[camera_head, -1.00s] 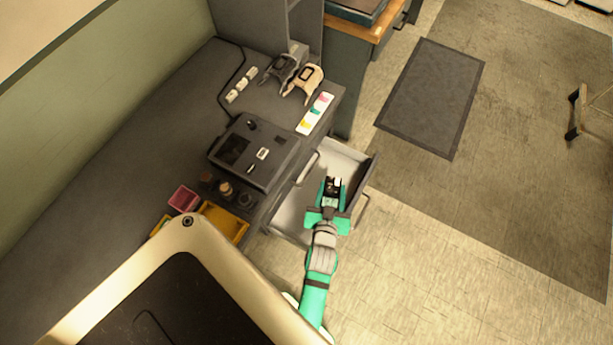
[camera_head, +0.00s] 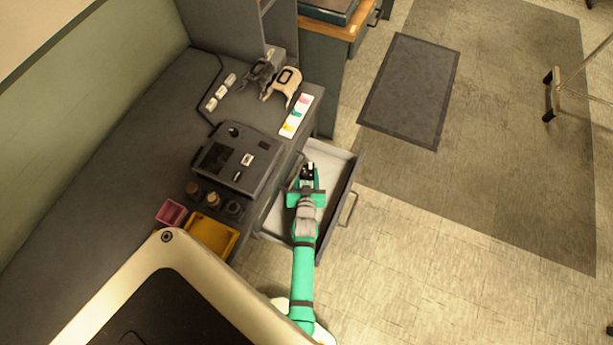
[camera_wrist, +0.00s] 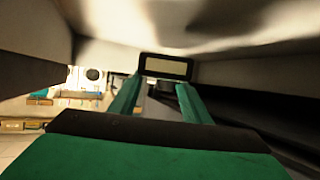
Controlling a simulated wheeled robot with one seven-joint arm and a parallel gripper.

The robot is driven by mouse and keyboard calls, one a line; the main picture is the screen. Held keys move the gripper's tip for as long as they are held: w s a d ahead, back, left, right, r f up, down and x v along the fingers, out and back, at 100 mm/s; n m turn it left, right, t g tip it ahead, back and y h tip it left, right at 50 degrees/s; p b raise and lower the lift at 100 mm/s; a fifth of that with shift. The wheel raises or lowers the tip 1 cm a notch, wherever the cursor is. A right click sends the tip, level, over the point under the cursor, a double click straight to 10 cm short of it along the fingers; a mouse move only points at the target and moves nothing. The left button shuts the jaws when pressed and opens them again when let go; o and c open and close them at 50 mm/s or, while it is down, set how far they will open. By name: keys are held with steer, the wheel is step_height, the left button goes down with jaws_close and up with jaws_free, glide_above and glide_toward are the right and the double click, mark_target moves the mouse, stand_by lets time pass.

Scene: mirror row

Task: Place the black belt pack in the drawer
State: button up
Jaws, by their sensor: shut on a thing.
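The black belt pack (camera_head: 308,168) shows as a small dark thing with a light patch at the tip of my gripper (camera_head: 307,175) in the head view. In the wrist view the belt pack (camera_wrist: 166,67) has a dark frame around a pale panel and sits between the green fingertips. My gripper is shut on it. The drawer (camera_head: 337,160) is pulled out from the desk, with a pale inside and a grey front. My gripper is over or inside the drawer. I cannot tell whether the pack touches the drawer floor. My arm hides part of the drawer.
The drawer handle (camera_head: 348,210) sticks out to the right. On the desk (camera_head: 110,165) are a dark console (camera_head: 238,158), a yellow tray (camera_head: 212,237), a pink box (camera_head: 172,212) and two controller-like things (camera_head: 283,85). Open floor and a dark mat (camera_head: 410,90) lie to the right.

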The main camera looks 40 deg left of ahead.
mark_target(307, 177)
steer(key=shift+w+a+f, duration=0.5)
steer(key=shift+f, duration=1.85)
steer(key=shift+f, duration=0.1)
steer(key=o, duration=1.1)
steer(key=shift+o, duration=0.2)
steer(key=shift+v, duration=3.85)
steer(key=shift+w, duration=0.15)
